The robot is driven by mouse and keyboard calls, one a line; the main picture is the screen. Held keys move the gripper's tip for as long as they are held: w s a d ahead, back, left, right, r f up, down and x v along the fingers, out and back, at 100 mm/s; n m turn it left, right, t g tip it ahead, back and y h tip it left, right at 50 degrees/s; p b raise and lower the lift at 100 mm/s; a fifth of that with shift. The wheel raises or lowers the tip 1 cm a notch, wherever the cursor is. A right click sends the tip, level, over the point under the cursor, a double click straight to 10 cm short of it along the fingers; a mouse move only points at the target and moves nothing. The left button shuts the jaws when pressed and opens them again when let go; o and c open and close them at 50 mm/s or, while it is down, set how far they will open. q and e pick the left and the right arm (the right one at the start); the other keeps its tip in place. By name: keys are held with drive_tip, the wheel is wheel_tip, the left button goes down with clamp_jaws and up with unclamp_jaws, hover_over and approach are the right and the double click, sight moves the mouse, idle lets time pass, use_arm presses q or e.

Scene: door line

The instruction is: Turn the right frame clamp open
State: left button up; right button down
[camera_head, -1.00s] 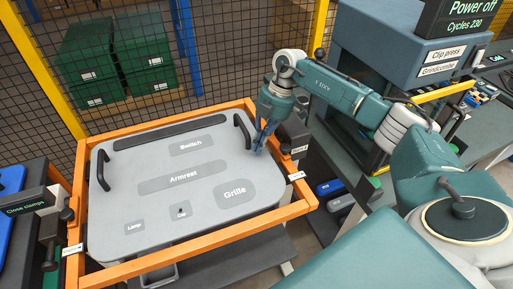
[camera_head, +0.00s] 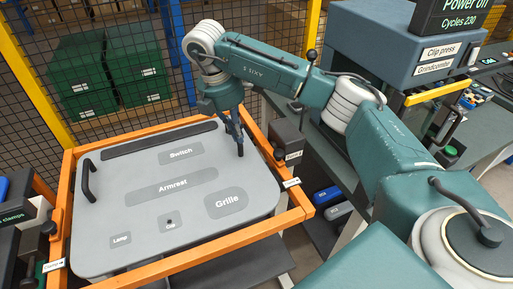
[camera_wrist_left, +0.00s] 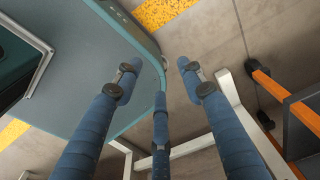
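The orange frame (camera_head: 180,258) surrounds a grey panel (camera_head: 140,215). The right frame clamp appears as a small dark knob (camera_head: 278,154) on the frame's right rail, beside a white tag (camera_head: 291,183); its turn position is too small to tell. My right gripper (camera_head: 239,152) points down over the panel's right edge, to the left of this clamp and apart from it. It covers the panel's right black handle, and I cannot tell whether it touches that handle or how far its fingers are open. My left gripper (camera_wrist_left: 160,85) shows three spread blue fingers with nothing between them, above the floor.
A dark box (camera_head: 286,140) stands just outside the right rail. The left clamp knob (camera_head: 49,228) sits on the left rail. The clip press (camera_head: 400,50) stands at the right, and a mesh fence (camera_head: 130,60) stands behind. Green crates (camera_head: 120,75) are beyond it.

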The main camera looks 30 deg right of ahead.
sight(259, 157)
drive_tip(key=p+x, duration=0.1)
drive_tip(key=x, duration=0.2)
drive_tip(key=p+x, duration=0.1)
drive_tip(key=x, duration=0.2)
drive_tip(key=p+x, duration=0.1)
drive_tip(key=x, duration=0.2)
drive_tip(key=shift+d+f, duration=0.15)
drive_tip(key=shift+d, duration=0.25)
drive_tip(key=d+p, duration=0.2)
drive_tip(key=d, duration=0.1)
drive_tip(key=shift+s+d, duration=0.15)
drive_tip(key=shift+s, duration=0.1)
drive_tip(key=shift+d+f, duration=0.15)
drive_tip(key=shift+d, duration=0.3)
drive_tip(key=shift+a, duration=0.1)
